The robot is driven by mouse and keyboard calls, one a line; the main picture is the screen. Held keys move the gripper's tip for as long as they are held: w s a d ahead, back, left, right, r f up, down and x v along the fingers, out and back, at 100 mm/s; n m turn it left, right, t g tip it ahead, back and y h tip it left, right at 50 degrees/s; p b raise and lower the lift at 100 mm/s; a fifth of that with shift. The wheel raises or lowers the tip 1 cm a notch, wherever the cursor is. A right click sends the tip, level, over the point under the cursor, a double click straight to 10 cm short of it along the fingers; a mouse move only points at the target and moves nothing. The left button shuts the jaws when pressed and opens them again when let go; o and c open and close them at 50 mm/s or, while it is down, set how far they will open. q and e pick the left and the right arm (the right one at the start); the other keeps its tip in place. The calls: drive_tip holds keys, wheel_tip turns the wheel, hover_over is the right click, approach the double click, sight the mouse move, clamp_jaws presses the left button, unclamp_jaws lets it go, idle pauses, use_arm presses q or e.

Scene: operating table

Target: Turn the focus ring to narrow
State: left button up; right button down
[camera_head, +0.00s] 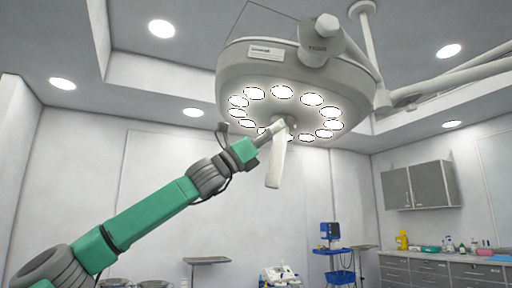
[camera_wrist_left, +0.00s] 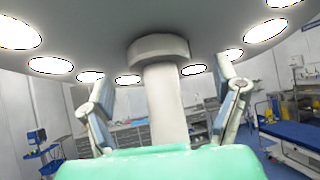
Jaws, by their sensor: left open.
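A large round surgical lamp (camera_head: 300,68) with a ring of lit bulbs hangs overhead in the head view. A pale handle (camera_head: 274,165) points down from its underside. In the left wrist view the handle (camera_wrist_left: 165,105) stands upright, with a wider round grey collar (camera_wrist_left: 158,50) at its top, against the lamp's underside (camera_wrist_left: 110,25). The collar looks like the focus ring; no markings are readable. My left gripper (camera_head: 266,134) reaches up to the handle's upper part. In the wrist view its open fingers (camera_wrist_left: 164,85) stand on either side of the handle, with visible gaps. My right gripper is not seen.
The lamp's jointed support arm (camera_head: 450,75) runs off to the right. Wall cabinets (camera_head: 420,186) and a counter with bottles (camera_head: 455,258) stand far right. A blue trolley (camera_head: 333,250) and small tables are below. Air around the handle's lower end looks clear.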

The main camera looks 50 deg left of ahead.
use_arm(q)
drive_tip(key=v, duration=0.9)
drive_tip(key=shift+w+a+f, duration=0.1)
drive_tip(key=shift+a, duration=0.2)
